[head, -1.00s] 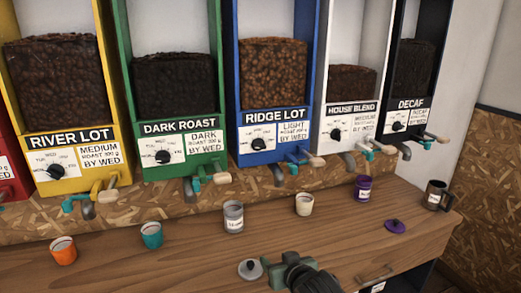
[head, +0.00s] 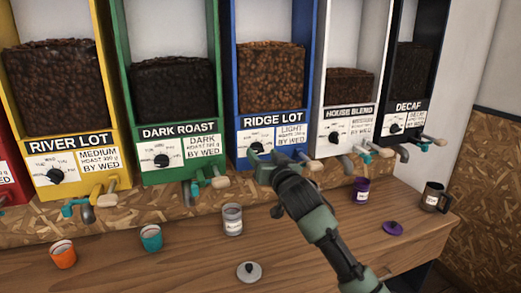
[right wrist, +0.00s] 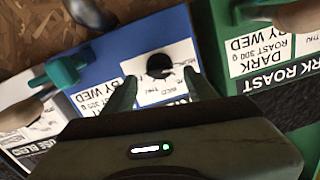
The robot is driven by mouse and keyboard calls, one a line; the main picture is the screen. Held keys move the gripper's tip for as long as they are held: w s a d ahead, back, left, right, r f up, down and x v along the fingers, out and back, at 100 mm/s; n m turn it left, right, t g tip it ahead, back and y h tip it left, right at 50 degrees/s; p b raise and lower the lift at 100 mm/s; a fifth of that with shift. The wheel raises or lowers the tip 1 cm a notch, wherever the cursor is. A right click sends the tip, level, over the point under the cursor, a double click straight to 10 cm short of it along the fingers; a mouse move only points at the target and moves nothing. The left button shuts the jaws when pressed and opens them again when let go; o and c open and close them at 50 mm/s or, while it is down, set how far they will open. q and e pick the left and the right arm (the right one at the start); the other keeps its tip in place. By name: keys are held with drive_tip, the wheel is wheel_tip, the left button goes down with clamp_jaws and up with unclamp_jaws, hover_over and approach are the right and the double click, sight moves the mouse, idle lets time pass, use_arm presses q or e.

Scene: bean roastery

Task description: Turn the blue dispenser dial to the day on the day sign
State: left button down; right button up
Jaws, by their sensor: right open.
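The blue dispenser (head: 243,133), labelled RIDGE LOT, stands in the middle of the row. Its black dial (head: 257,148) sits on a white day plate at the left of its front, beside a card reading LIGHT and BY WED. My right gripper (head: 264,162) is just in front of this plate and hides part of it. In the right wrist view the dial (right wrist: 160,65) shows upside down between the fingertips of the open gripper (right wrist: 160,78). I cannot tell which day it points to. No separate day sign can be made out. My left gripper is not in view.
Yellow (head: 75,190), green (head: 150,178), white (head: 328,150) and black (head: 385,138) dispensers flank the blue one, with taps sticking out. Below, the wooden counter (head: 190,262) holds several cups, a grey lid (head: 249,272) and a purple lid (head: 393,228).

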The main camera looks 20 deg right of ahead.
sight(258, 149)
drive_tip(key=shift+w, duration=1.35)
drive_tip(key=shift+a, duration=0.1)
clamp_jaws()
drive_tip(key=shift+f+m, duration=0.1)
drive_tip(key=shift+m, duration=0.3)
drive_tip(key=m+p, duration=0.1)
drive_tip(key=m, duration=0.1)
drive_tip(key=shift+m, duration=0.4)
drive_tip(key=shift+m+p, duration=0.75)
drive_tip(key=shift+m, duration=1.35)
